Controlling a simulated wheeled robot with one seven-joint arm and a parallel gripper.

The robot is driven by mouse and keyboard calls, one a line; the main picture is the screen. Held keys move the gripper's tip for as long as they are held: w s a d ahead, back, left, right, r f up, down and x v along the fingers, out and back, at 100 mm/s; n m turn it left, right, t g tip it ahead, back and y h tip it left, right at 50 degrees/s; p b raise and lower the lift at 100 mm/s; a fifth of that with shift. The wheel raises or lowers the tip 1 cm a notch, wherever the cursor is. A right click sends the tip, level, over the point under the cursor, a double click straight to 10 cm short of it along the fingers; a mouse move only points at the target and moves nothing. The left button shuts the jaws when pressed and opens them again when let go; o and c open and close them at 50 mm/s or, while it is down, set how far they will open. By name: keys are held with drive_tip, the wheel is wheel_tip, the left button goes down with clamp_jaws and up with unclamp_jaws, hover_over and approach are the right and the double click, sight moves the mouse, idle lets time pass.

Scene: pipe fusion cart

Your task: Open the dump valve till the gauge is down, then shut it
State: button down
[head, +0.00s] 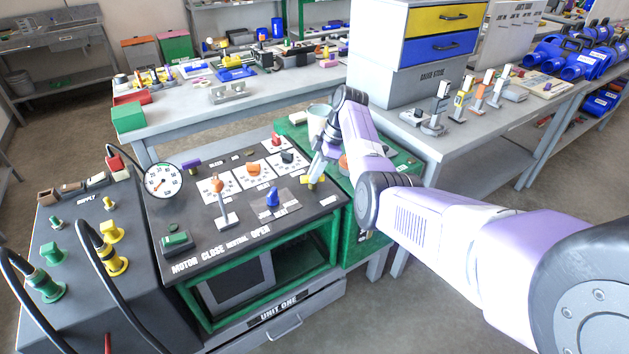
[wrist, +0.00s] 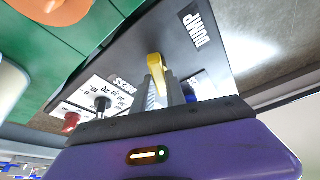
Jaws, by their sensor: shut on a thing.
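The dump valve's yellow lever (head: 313,184) is at the right end of the dark cart panel. In the wrist view the yellow lever (wrist: 155,61) stands between my fingers, beside the white DUMP label (wrist: 195,29). My gripper (head: 318,172) points down at the panel and is shut on this lever; it also shows in the wrist view (wrist: 162,84). The valve's body is mostly hidden by the fingers.
The panel also holds a lever (head: 223,207) by the CLOSE, NEUTRAL, OPEN labels, a blue handle (head: 272,198), several dials and a green motor switch (head: 176,241). Black hoses loop at the left.

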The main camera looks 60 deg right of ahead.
drive_tip(key=n+b, duration=0.2)
drive_tip(key=b, duration=0.1)
drive_tip(key=shift+w+d+f+g+y, duration=0.1)
drive_tip(key=shift+f+g+y, duration=0.15)
drive_tip(key=shift+g+y, duration=0.05)
drive_tip(key=n+b, duration=0.2)
drive_tip(key=shift+r+n+g+y+b, duration=0.15)
drive_tip(key=shift+n+g+y+b, duration=0.15)
drive_tip(key=shift+y+b, duration=0.1)
drive_tip(key=shift+r, duration=0.1)
drive_tip(key=c, duration=1.4)
unclamp_jaws()
drive_tip(key=shift+o, duration=0.2)
drive_tip(key=v, duration=0.7)
drive_tip(key=shift+r+b, duration=0.35)
drive_tip(key=shift+r, duration=0.05)
